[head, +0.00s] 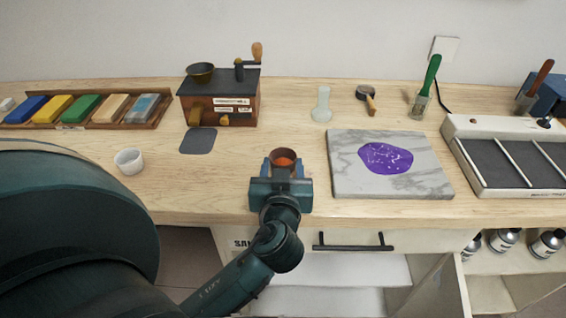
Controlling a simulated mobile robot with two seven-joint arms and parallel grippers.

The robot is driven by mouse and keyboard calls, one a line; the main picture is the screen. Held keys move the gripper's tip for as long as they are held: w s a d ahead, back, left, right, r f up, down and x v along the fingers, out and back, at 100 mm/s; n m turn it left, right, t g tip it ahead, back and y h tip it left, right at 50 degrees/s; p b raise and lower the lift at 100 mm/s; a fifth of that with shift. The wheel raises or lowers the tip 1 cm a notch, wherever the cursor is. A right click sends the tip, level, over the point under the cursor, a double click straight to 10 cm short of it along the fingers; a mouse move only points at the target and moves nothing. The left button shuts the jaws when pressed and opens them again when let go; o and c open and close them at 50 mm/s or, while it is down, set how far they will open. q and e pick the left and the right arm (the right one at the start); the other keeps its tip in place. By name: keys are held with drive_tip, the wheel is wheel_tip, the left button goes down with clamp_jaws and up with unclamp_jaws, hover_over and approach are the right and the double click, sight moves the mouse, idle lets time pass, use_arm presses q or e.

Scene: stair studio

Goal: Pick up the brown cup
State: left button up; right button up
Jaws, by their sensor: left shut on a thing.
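The brown cup (283,154) is near the front edge of the wooden counter, with its rim and orange inside showing. My left gripper (281,176) is shut on it from the front side. The gripper hides the lower part of the cup, so I cannot tell whether it touches the counter. My right gripper is not in view.
A marble slab (350,178) with a purple patch lies close on the right. A coffee grinder (240,88) stands behind. A grey tray (520,165) is at the far right.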

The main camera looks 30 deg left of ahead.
use_arm(q)
drive_tip(key=shift+c, duration=0.5)
